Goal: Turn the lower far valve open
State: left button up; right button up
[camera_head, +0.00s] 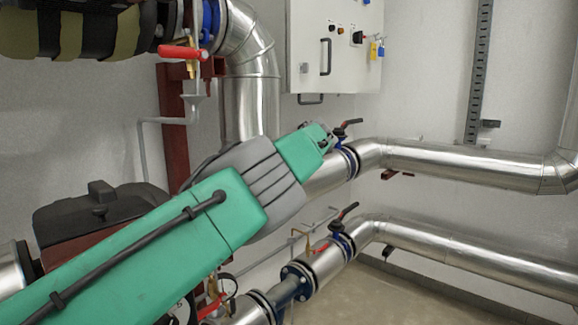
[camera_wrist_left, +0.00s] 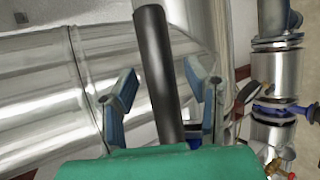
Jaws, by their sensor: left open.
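The lower far valve has a black lever (camera_head: 348,211) over a blue body (camera_head: 342,240) on the lower silver pipe, in the head view. The upper far valve, with a black lever (camera_head: 350,122), is above it. My left gripper (camera_head: 330,138) appears beside the upper valve in the head view, its fingers mostly hidden. In the left wrist view my left gripper (camera_wrist_left: 160,100) is open, with a black lever (camera_wrist_left: 155,65) between its two blue-grey fingers. Contact is not clear, and this view alone does not show which valve it belongs to. My right gripper is not in view.
Silver pipes (camera_head: 460,165) run to the right along the wall. A white control cabinet (camera_head: 335,50) hangs above. A red-handled valve (camera_head: 183,53) is at upper left. In the left wrist view, a blue-fitted pipe (camera_wrist_left: 272,135) stands at right. Floor shows below the pipes.

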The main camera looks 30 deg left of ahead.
pick_arm(q)
jog(key=v, duration=0.7)
jog(key=shift+d+r, duration=0.2)
jog(key=shift+d, duration=0.1)
jog(key=shift+s+a+f, duration=0.1)
jog(key=shift+a, duration=0.15)
jog(key=shift+d, duration=0.1)
